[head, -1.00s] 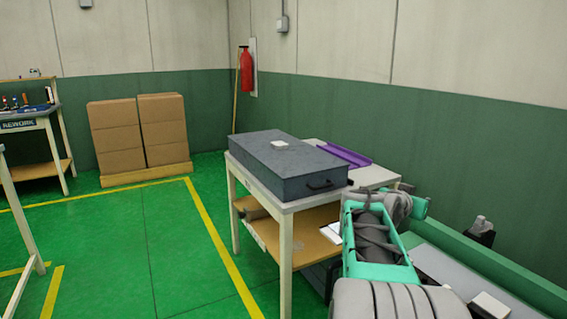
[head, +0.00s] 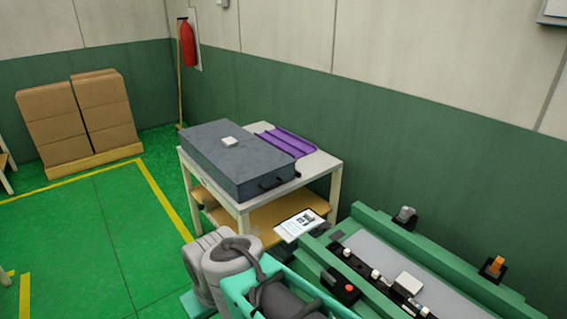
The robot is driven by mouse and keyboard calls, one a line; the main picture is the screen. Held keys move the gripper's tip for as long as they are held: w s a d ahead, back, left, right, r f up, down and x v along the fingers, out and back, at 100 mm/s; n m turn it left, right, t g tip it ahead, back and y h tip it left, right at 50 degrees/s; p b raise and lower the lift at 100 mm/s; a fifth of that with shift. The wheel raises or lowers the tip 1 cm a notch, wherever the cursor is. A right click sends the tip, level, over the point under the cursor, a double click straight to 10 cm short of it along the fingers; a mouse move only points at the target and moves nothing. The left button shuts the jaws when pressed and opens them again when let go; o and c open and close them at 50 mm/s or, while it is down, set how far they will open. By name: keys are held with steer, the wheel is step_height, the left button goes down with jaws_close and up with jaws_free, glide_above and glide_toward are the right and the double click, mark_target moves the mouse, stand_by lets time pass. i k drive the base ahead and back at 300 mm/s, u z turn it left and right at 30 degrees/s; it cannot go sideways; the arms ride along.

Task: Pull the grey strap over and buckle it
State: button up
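I cannot make out a grey strap or a buckle in this view. My arm shows at the bottom middle as grey and turquoise links. My gripper is out of the frame, so I cannot see its fingers or whether it holds anything.
A dark grey case (head: 240,167) with a small white block (head: 229,142) and a purple tray (head: 287,141) are on a table (head: 322,161). A green-framed bench (head: 462,244) at right bears a red-button box (head: 342,287) and a white block (head: 409,281). Green floor is open at left.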

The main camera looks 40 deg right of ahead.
mark_target(403, 215)
steer(key=z, duration=0.1)
steer(key=i, duration=0.35)
steer(key=z, duration=0.7)
